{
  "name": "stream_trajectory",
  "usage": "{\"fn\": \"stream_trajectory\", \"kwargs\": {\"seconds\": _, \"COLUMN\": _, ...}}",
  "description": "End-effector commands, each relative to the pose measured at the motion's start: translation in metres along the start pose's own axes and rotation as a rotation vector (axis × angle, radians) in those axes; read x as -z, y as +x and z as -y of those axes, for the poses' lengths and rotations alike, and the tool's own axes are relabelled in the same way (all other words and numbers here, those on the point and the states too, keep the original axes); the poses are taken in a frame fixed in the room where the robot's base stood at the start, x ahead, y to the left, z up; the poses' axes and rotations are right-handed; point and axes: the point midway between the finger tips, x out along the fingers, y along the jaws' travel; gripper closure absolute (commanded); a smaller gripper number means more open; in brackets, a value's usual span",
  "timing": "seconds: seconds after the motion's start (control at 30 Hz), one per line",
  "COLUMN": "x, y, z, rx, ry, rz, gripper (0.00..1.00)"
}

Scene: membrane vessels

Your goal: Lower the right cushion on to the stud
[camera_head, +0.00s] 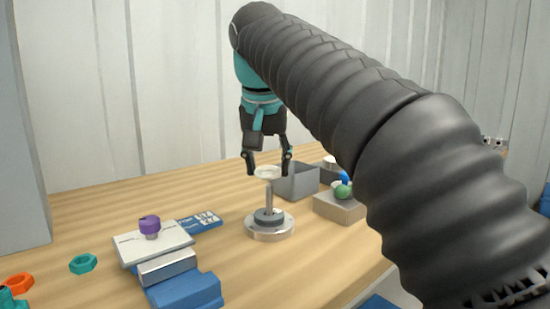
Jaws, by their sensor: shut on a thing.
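My gripper (268,164) points down over the table, its two fingers shut on a small pale, round cushion (267,173). The cushion lies roughly level between the fingertips. Directly below it is an upright grey stud (269,196), rising from a dark collar on a round metal base (270,233). The cushion lines up with the top of the stud in this view. I cannot tell whether they touch or a small gap remains. The cushion's underside is hidden.
A grey open box (298,182) stands close behind and right of the stud. Further right is a block (338,207) with a green ball (343,191). At left are a pale plate (130,247) with a purple knob (149,225), a blue block (187,291) and coloured nuts.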

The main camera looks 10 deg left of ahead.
Motion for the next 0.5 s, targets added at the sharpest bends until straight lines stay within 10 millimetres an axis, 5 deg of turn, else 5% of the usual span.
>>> {"fn": "stream_trajectory", "kwargs": {"seconds": 0.5, "x": -0.012, "y": 0.031, "z": -0.002, "rx": -0.001, "ry": 0.002, "rz": 0.0, "gripper": 0.67}}
